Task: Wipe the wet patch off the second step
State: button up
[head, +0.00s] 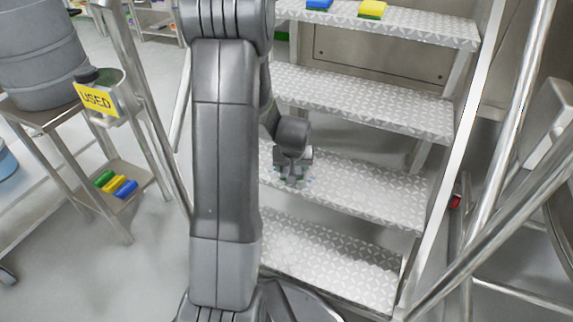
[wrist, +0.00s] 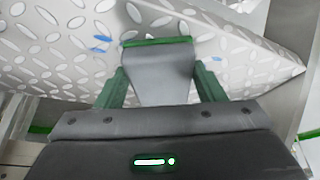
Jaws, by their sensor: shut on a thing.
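The second step (head: 375,194) from the bottom is a pale metal tread with a raised pattern. My gripper (head: 292,178) is low over its left part. In the wrist view my gripper (wrist: 160,90) is shut on a grey sponge-like pad (wrist: 158,75) with a green edge, at or just above the tread (wrist: 60,60). Whether it touches cannot be told. Small blue marks show on the tread, one to the left (wrist: 102,39) and one to the right of the pad. No clear outline of a wet patch shows; the pad and gripper hide part of the tread.
A blue sponge (head: 319,4) and a yellow sponge (head: 372,9) lie on the top step (head: 440,32). Metal handrails (head: 500,150) flank the stairs. At left, a stand holds a grey drum (head: 40,55), a container labelled USED (head: 98,99) and coloured sponges (head: 115,185) below.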

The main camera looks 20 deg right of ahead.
jog(key=shift+s+d, duration=1.35)
jog(key=shift+s, duration=0.25)
jog(key=shift+s+d, duration=1.35)
jog(key=shift+s, duration=0.2)
jog(key=shift+w+a+r+p, duration=0.1)
jog(key=shift+w+a+p, duration=0.4)
jog(key=shift+w+a, duration=0.4)
jog(key=shift+w+a+p, duration=0.7)
jog(key=shift+w+a, duration=0.55)
jog(key=shift+w, duration=0.3)
jog(key=shift+w+a+p, duration=0.6)
jog(key=shift+w+p, duration=0.05)
jog(key=shift+w, duration=0.05)
jog(key=shift+w+a+p, duration=0.35)
jog(key=shift+w+a, duration=0.1)
jog(key=shift+w, duration=0.05)
jog(key=shift+w+a+r+p, duration=0.1)
jog(key=shift+w+a+p, duration=0.65)
jog(key=shift+p, duration=0.35)
jog(key=shift+w+a+f+p, duration=0.2)
jog(key=shift+w+a+p, duration=0.1)
jog(key=shift+w+p, duration=0.15)
jog(key=w+a+p, duration=0.1)
jog(key=p, duration=0.2)
jog(key=shift+r, duration=0.15)
jog(key=shift+w+a+p, duration=0.15)
jog(key=shift+w+p, duration=0.05)
jog(key=shift+p, duration=0.45)
